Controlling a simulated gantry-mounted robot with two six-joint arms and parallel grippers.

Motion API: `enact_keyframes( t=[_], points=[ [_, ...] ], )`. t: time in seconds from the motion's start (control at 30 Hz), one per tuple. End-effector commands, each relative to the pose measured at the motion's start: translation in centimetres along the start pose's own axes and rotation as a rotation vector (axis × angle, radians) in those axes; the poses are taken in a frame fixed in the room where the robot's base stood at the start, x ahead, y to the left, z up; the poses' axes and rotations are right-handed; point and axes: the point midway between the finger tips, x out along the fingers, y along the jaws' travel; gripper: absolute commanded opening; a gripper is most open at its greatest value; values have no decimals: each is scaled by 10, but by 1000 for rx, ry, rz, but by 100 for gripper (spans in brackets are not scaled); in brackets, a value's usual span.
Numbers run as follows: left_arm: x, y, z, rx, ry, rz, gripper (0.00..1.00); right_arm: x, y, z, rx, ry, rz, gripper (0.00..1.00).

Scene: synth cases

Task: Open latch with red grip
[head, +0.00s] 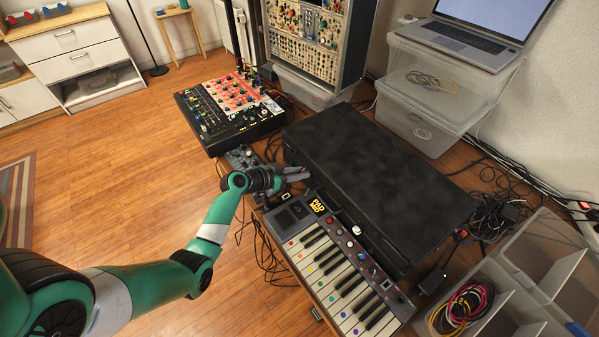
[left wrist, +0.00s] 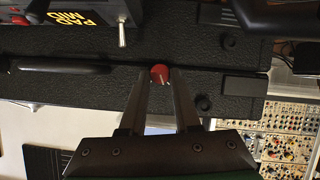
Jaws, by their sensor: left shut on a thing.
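A black synth case (head: 380,180) lies flat on the table with its lid down. My left gripper (head: 296,172) reaches the near side of the case, close to its left end. In the left wrist view the latch's red grip (left wrist: 160,73) is a small round red knob on the dark case side. The fingertips of my left gripper (left wrist: 160,80) sit on both sides of this red grip and are shut on it. In the head view the gripper hides the red grip. My right gripper is in neither view.
A small keyboard (head: 345,272) lies right in front of the case. A mixer (head: 228,108) stands behind on the left, beside a modular rack (head: 305,38). A clear bin with cables (head: 465,303) is at the lower right. Loose cables lie around the case.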

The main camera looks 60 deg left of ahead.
Motion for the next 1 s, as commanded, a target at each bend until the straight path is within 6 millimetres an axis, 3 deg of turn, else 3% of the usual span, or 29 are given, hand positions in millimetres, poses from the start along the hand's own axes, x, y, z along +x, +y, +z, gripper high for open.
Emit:
enact_keyframes(
  t=[0.43, 1.0],
  points=[
    [-2, -4, -3, -300, -14, 139, 0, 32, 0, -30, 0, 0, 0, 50],
    [0, -5, 1, -381, -15, 181, 0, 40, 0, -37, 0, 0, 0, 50]
  ],
)
